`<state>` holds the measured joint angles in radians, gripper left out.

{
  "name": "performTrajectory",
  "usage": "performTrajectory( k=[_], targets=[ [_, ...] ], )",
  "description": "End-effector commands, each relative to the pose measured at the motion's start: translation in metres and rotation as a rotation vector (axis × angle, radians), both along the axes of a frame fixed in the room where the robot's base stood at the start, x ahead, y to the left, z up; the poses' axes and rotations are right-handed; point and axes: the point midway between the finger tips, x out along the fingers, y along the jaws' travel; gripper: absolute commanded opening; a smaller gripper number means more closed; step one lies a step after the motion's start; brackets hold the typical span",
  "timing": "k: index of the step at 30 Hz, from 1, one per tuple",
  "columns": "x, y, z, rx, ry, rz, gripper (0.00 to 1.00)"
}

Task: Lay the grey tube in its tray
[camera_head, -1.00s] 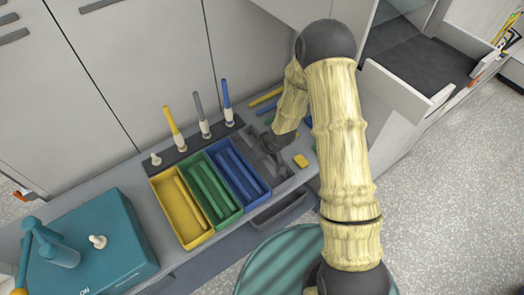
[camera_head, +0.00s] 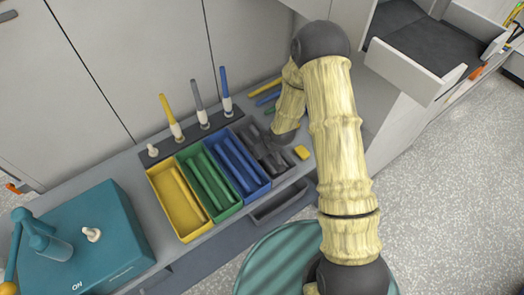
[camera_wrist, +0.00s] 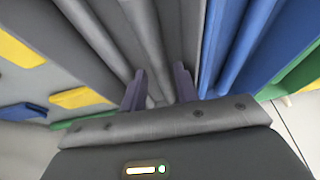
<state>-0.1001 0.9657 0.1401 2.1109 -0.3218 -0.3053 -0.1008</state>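The grey tray (camera_head: 285,172) is at the right end of the tray row, partly hidden by my arm. In the wrist view its grey interior fills the middle, with long grey shapes running away from my gripper. One of these, which looks like a grey tube (camera_wrist: 146,45), lies lengthwise in the tray between my fingertips. My gripper (camera_wrist: 159,82) points down into the tray with its two fingers apart. I see no finger pressed on the tube. Another grey tube (camera_head: 197,96) stands upright on a peg behind the trays.
Blue (camera_head: 262,188), green (camera_head: 232,211) and yellow (camera_head: 190,238) trays stand to the left. A yellow block (camera_head: 302,152) lies right of the grey tray. A teal box (camera_head: 85,245) stands at the left.

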Motion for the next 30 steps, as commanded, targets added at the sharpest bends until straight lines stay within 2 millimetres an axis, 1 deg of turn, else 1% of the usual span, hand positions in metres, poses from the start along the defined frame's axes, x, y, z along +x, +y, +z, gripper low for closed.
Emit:
performTrajectory(
  k=[1,2,15,19,23,30],
  targets=[
    [0.0,0.0,0.0,0.0,0.0,0.0,0.41],
    [0.0,0.0,0.0,0.0,0.0,0.0,0.47],
    [-0.001,0.001,0.0,0.002,0.001,0.003,0.47],
    [-0.002,0.001,0.004,0.002,0.001,0.002,0.47],
    [-0.004,-0.002,0.014,0.003,-0.002,0.002,0.47],
    [-0.014,-0.011,0.045,0.002,-0.004,0.001,0.47]
  ],
)
